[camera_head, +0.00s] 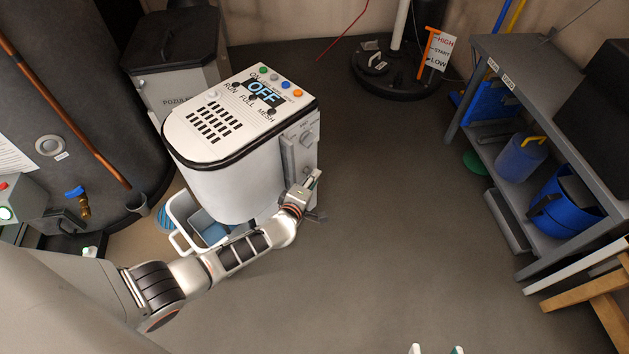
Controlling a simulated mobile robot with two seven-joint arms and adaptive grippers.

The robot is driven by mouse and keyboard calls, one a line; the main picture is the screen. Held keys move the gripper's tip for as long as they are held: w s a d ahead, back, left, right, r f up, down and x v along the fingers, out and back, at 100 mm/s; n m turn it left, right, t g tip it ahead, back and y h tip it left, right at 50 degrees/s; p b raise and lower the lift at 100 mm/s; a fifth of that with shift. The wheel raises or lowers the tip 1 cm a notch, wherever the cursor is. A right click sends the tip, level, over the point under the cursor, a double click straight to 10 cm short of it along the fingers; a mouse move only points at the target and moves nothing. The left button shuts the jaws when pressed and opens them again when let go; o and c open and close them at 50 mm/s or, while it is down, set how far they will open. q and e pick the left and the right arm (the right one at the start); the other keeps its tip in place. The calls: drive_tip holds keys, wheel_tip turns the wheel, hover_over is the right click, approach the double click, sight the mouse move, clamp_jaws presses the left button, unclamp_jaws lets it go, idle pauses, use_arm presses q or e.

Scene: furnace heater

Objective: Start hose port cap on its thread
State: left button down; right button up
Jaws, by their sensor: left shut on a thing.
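The white heater-like unit (225,178) has a slotted top and a display reading OFF. My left gripper (314,182) is at the lower part of its right side face, close against it. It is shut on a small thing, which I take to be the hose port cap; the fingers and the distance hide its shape. The port thread is hidden, so I cannot tell whether cap and thread touch. Only the two fingertips of my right gripper (436,349) show at the bottom edge, apart, with nothing visible between them.
A white-framed bin (181,238) stands below the unit, by my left arm. A dark tank (75,110) is at left, and a grey lidded box (175,60) is behind. A grey shelf (535,65) with blue containers stands at right. The middle floor is clear.

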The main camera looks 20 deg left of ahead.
use_arm(q)
drive_tip(key=shift+w+a, duration=0.25)
drive_tip(key=shift+a, duration=0.35)
use_arm(e)
drive_tip(key=shift+s+f, duration=0.3)
use_arm(q)
drive_tip(key=c, duration=1.8)
unclamp_jaws()
drive_tip(key=shift+o, duration=0.2)
use_arm(e)
drive_tip(key=shift+w, duration=0.15)
drive_tip(key=shift+w+r, duration=0.1)
use_arm(q)
drive_tip(key=shift+s+d, duration=0.1)
drive_tip(key=v, duration=1.1)
drive_tip(key=shift+s+r, duration=0.25)
drive_tip(key=shift+s, duration=0.1)
